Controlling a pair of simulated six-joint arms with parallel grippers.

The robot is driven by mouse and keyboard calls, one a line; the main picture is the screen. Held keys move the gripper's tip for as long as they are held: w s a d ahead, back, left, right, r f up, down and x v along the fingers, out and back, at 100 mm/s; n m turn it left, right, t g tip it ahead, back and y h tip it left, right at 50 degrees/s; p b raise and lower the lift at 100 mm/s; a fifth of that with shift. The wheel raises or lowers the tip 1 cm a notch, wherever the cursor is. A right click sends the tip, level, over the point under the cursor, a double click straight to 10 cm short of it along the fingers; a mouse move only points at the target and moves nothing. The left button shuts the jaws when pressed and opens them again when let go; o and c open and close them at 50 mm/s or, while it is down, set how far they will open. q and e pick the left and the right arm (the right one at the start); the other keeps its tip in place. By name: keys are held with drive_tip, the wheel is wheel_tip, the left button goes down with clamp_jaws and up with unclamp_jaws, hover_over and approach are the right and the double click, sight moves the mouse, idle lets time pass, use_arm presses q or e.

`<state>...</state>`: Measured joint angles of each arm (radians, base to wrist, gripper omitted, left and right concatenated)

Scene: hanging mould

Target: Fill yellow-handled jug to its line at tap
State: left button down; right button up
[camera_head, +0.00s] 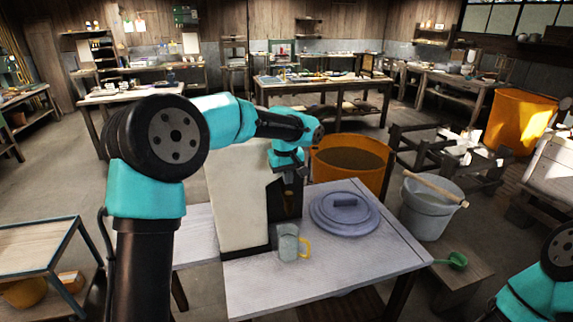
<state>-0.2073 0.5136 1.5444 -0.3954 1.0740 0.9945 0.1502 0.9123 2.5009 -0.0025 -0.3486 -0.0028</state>
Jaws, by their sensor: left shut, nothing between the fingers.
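The grey jug (286,243) with a yellow handle stands upright on the pale table (330,268), at the front foot of a white and dark dispenser (234,196). Its handle points right. The fill line and the water level inside are too small to tell. My left gripper (291,176) is shut and empty. It points down at the upper front of the dispenser, above the jug and apart from it. The tap is hidden or cannot be made out behind the gripper. My right arm shows at the lower right edge, but its gripper is out of view.
A round blue-grey lid (345,216) lies on the table right of the jug. An orange tub (350,164) stands behind. A grey bucket (427,208) with a wooden stick across it and a green ladle (455,260) are at the right. The table's front right is clear.

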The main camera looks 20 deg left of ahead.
sight(289, 193)
use_arm(q)
drive_tip(key=shift+w+f, duration=0.15)
drive_tip(key=shift+f, duration=0.95)
drive_tip(key=shift+w+f, duration=0.1)
drive_tip(key=shift+f, duration=1)
